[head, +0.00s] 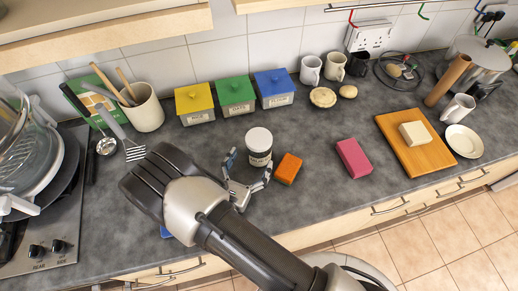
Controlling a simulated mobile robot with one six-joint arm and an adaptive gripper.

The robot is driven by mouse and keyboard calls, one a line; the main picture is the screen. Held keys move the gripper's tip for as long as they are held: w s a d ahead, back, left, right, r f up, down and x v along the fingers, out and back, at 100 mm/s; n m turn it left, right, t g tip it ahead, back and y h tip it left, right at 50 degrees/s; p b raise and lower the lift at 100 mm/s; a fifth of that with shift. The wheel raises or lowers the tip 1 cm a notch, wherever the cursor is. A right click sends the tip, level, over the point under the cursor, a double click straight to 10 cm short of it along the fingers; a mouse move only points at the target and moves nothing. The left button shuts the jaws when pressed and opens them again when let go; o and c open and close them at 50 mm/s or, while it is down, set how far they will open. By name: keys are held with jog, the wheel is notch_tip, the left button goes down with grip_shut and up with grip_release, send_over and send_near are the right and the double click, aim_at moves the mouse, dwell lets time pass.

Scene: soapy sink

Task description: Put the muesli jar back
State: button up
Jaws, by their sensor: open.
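The muesli jar (259,158) is a dark jar with a white lid and a pale label. It stands on the grey worktop near the middle of the head view. My gripper (248,182) is open at the near side of the jar, with one finger to its left and one finger at its lower right. I cannot tell whether the fingers touch the jar. The jar's lower part is partly hidden by the gripper.
An orange block (288,168) lies close to the right of my gripper, and a pink block (353,158) lies farther right. Yellow (195,104), green (236,96) and blue (274,88) canisters stand behind the jar. A wooden board (428,157) lies at the right.

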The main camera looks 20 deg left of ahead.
aim_at(259, 147)
jog(key=w, duration=0.2)
jog(key=w+d+r, duration=0.1)
jog(key=w, duration=0.1)
jog(key=shift+w+d, duration=0.1)
jog(key=shift+w, duration=0.5)
jog(key=shift+c, duration=0.5)
jog(key=c, duration=1.3)
